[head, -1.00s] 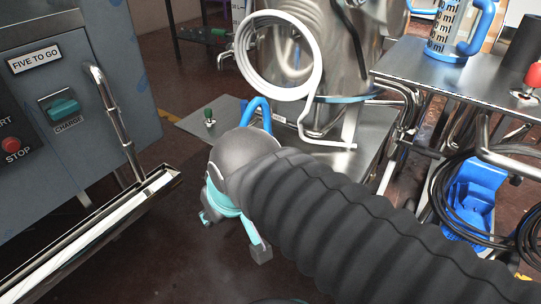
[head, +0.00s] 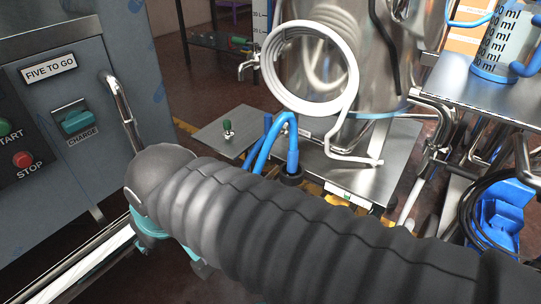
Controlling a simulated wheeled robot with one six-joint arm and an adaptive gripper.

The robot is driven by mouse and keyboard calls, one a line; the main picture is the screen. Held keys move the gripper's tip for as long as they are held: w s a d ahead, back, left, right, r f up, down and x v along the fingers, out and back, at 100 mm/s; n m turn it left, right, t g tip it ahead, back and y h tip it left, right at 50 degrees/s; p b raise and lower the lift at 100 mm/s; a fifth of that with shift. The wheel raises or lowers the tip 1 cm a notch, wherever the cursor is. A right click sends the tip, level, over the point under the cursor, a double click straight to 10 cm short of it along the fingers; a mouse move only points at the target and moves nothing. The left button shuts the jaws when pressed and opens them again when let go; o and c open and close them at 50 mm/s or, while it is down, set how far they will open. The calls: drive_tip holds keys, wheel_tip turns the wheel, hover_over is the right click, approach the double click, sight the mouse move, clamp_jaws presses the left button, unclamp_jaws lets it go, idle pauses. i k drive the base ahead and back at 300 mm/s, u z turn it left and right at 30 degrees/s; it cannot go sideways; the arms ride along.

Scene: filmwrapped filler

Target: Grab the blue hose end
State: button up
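The blue hose (head: 291,140) arches up beside the steel tank in the middle of the head view. One leg runs down to a black round fitting; the other slopes down left and passes out of sight behind my arm. I cannot make out a free end of the hose. My dark ribbed arm crosses the lower half of the picture. Only teal parts of my gripper (head: 150,228) show at lower left, below the arm's rounded wrist. Its fingertips are hidden, so I cannot see whether it is open or holds anything. It appears left of the hose, apart from it.
A grey cabinet (head: 130,35) with buttons and a rail handle stands at the left. The steel tank (head: 385,65) with a white coiled hose (head: 352,75) sits on a metal platform (head: 335,178). A steel table (head: 455,85) and blue reel (head: 497,212) are at the right.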

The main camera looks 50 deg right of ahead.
sight(292, 157)
drive_tip(key=z, duration=0.05)
drive_tip(key=i, duration=0.15)
drive_tip(key=z, duration=3.7)
drive_tip(key=k, duration=1.4)
drive_tip(key=u, duration=1.9)
drive_tip(key=i, duration=0.5)
drive_tip(key=z, duration=0.1)
